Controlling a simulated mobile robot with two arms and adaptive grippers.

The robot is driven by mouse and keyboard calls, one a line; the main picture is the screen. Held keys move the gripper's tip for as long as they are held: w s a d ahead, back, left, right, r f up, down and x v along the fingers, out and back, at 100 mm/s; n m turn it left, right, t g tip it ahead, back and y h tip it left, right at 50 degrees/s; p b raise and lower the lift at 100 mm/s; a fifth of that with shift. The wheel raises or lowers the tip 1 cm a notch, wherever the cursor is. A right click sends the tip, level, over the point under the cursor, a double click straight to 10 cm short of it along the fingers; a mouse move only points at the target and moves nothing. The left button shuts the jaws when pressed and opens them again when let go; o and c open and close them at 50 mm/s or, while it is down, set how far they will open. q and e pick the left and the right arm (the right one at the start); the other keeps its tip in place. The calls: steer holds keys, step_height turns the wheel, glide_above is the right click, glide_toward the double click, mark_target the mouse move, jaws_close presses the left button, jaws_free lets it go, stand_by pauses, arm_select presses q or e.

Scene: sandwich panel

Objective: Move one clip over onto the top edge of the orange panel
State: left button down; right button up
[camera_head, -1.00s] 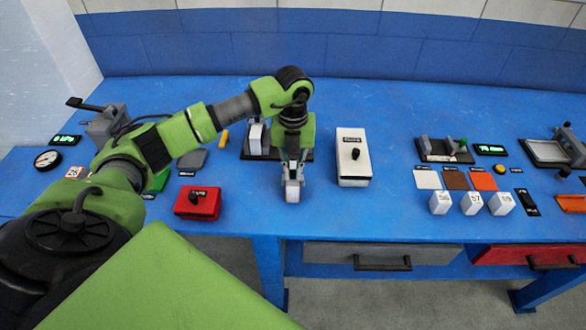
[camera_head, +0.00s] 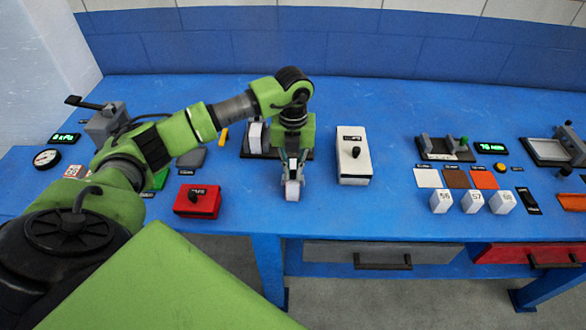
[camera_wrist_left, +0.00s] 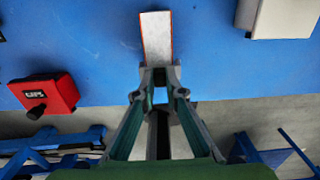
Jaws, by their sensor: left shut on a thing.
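My left gripper (camera_head: 291,174) points down near the front middle of the bench. It is shut on a white panel piece with thin orange side edges (camera_wrist_left: 157,38), which also shows as a small white block in the head view (camera_head: 292,191). A small red box (camera_head: 197,201) with a black knob stands left of the gripper; it also shows in the left wrist view (camera_wrist_left: 45,94), its label too small to read surely. A flat orange tile (camera_head: 484,180) lies at the right. I cannot make out any loose clip. My right gripper is not in view.
A white box with a black knob (camera_head: 353,156) stands right of the gripper. A dark fixture (camera_head: 257,137) is behind it. Several white numbered blocks (camera_head: 472,202) stand at the right. Bare blue bench lies between the white box and those blocks.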

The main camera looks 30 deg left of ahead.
mark_target(293, 172)
arm_select(q)
steer(key=c, duration=1.7)
jaws_free()
steer(key=shift+r, duration=0.15)
steer(key=shift+r+p, duration=2.55)
steer(key=shift+r, duration=1.1)
